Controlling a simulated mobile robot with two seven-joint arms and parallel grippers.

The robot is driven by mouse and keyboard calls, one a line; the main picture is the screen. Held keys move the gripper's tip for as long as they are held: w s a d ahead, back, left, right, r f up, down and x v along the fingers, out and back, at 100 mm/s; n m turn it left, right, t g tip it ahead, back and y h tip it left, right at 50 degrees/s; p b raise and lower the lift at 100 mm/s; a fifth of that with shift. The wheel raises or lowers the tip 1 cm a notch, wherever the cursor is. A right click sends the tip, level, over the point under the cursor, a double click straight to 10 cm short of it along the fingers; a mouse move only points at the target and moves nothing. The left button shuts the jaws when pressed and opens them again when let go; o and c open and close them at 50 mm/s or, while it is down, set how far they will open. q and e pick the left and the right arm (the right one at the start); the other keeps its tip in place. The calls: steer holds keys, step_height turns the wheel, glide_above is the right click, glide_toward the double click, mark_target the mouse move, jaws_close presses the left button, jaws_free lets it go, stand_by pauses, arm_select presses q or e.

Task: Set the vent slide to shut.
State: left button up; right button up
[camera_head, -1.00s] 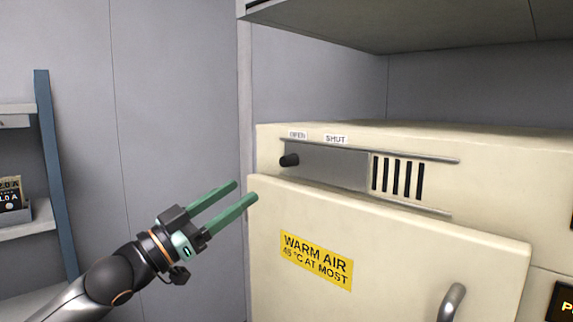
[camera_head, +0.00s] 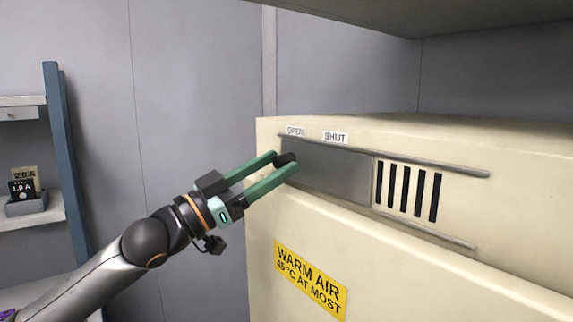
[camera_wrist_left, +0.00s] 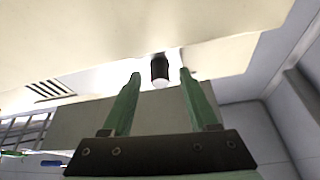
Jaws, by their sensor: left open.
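The vent slide (camera_head: 330,174) is a grey metal plate in rails on the cream cabinet's front. Its black knob (camera_head: 285,159) is at the left end, below the OPEN label (camera_head: 295,131); the SHUT label (camera_head: 335,137) is further right. The vent slots (camera_head: 408,190) to the right of the plate are uncovered. My left gripper (camera_head: 284,162) is open, its green fingers reaching the knob. In the left wrist view the black knob (camera_wrist_left: 160,70) shows between the two fingertips (camera_wrist_left: 160,73), with gaps at both sides. My right gripper is not in view.
The cream cabinet (camera_head: 480,215) carries a yellow WARM AIR sign (camera_head: 311,280) below the slide. A grey overhang (camera_head: 440,17) is above. Shelves with a blue post (camera_head: 66,170) stand at the left.

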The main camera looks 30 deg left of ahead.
arm_select(q)
steer(key=shift+w+r, duration=0.1)
steer(key=shift+c, duration=0.4)
jaws_close()
stand_by(1.1)
